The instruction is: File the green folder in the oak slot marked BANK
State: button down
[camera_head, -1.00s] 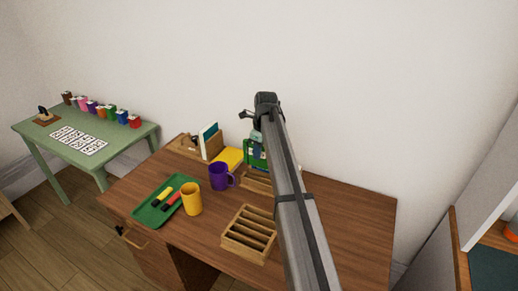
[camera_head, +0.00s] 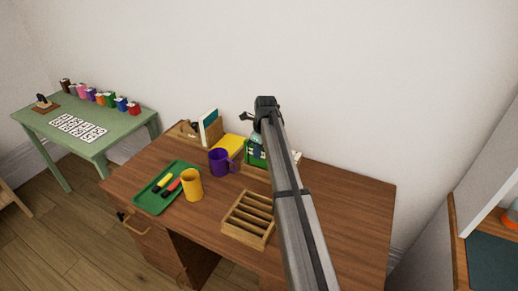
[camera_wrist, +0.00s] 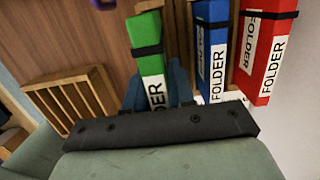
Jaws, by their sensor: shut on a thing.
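My gripper (camera_wrist: 158,88) is shut on the green folder (camera_wrist: 150,62), whose white label and black band show in the wrist view. In the head view the green folder (camera_head: 254,156) is low at the back of the desk, partly behind my arm, over or in the rear wooden rack (camera_head: 252,171). I cannot tell whether its lower end is inside a slot. A blue folder (camera_wrist: 212,45) and a red folder (camera_wrist: 268,50) stand to its right in the wrist view. An empty slotted wooden rack (camera_head: 248,219) stands nearer the front. No BANK marking is readable.
A purple mug (camera_head: 221,162), a yellow cup (camera_head: 192,185) and a green tray (camera_head: 150,201) with markers stand left on the desk. A yellow item (camera_head: 230,146) and a wooden holder (camera_head: 188,139) are behind. The desk's right side is bare.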

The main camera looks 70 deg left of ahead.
aim_at(258, 165)
jog(key=shift+f, duration=2.15)
dwell(0.4)
jog(key=c, duration=0.9)
grip_release()
jog(key=shift+r, duration=0.1)
jog(key=r, duration=0.9)
jog(key=w+d+r, duration=0.1)
jog(key=r, duration=0.3)
jog(key=shift+w+d+r, duration=0.1)
jog(key=shift+r, duration=0.15)
